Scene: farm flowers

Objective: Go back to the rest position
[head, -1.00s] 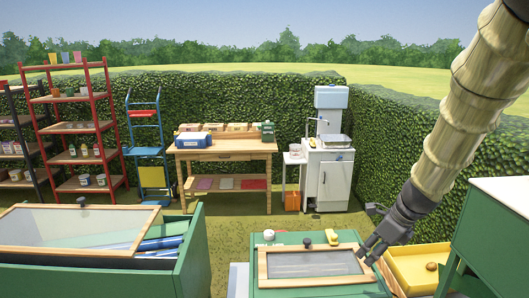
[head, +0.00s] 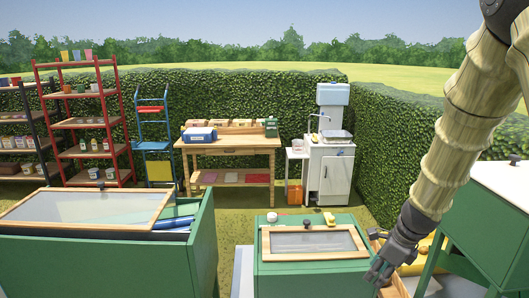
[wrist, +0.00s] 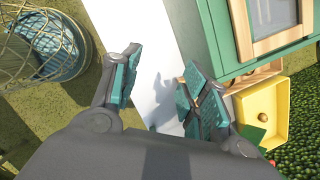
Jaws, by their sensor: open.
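My gripper (head: 380,268) hangs low at the right of the head view, beside the right edge of a green box with a wood-framed glazed lid (head: 315,242). In the wrist view its two teal-padded fingers (wrist: 160,85) are spread apart with nothing between them. Below and between them lies a pale white surface with the gripper's shadow on it. My arm comes down from the upper right.
A larger green bin (head: 203,240) with a framed lid stands at the left. A yellow tray (wrist: 263,112) lies near the gripper, and a wire basket (wrist: 50,45) shows at the wrist view's left. A workbench (head: 229,145) and shelves (head: 90,125) stand behind.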

